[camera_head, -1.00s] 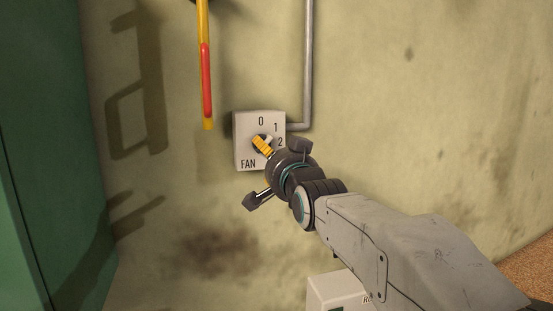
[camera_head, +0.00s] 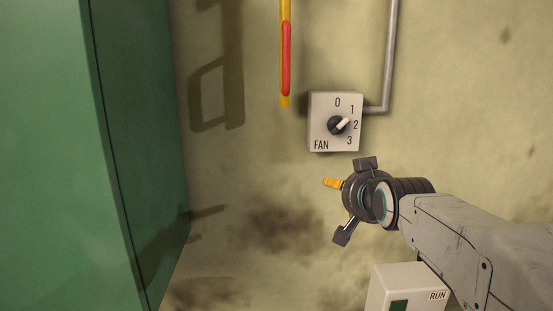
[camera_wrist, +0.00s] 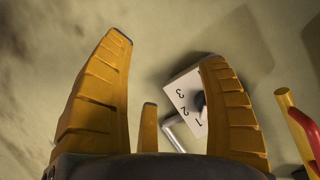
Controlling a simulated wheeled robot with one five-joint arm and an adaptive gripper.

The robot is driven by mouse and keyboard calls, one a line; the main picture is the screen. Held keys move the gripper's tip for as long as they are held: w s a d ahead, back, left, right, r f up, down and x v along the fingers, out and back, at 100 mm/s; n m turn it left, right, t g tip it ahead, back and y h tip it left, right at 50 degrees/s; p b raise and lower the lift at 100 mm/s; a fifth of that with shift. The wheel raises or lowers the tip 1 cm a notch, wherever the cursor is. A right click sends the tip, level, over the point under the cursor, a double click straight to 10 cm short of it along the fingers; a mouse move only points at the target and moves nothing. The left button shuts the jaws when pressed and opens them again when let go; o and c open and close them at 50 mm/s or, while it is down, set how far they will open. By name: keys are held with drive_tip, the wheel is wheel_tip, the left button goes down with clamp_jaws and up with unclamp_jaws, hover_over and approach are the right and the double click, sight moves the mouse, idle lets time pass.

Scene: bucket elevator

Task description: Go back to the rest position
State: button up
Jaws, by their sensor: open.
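My gripper (camera_head: 332,183) is open and empty, below the FAN switch box and apart from it. In the wrist view its yellow fingers (camera_wrist: 166,50) are spread with nothing between them. In the wrist view the box (camera_wrist: 180,97) is partly hidden behind the right finger.
A green cabinet (camera_head: 60,150) fills the left side. A yellow and red handle (camera_head: 286,60) hangs above left of the box, and a grey pipe (camera_head: 390,50) runs up beside it. A white RUN box (camera_head: 408,283) is low, beside my arm.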

drive_tip(key=s+f+n+g, duration=0.4)
drive_tip(key=s+f+g, duration=0.4)
drive_tip(key=s+f, duration=0.75)
drive_tip(key=s+f+g+p, duration=0.3)
drive_tip(key=s+f, duration=0.1)
drive_tip(key=s, duration=0.4)
drive_tip(key=s+r+t+p, duration=0.1)
drive_tip(key=s+r+p, duration=0.4)
drive_tip(key=s, duration=0.3)
drive_tip(key=shift+r+p, duration=0.4)
drive_tip(key=shift+r, duration=0.45)
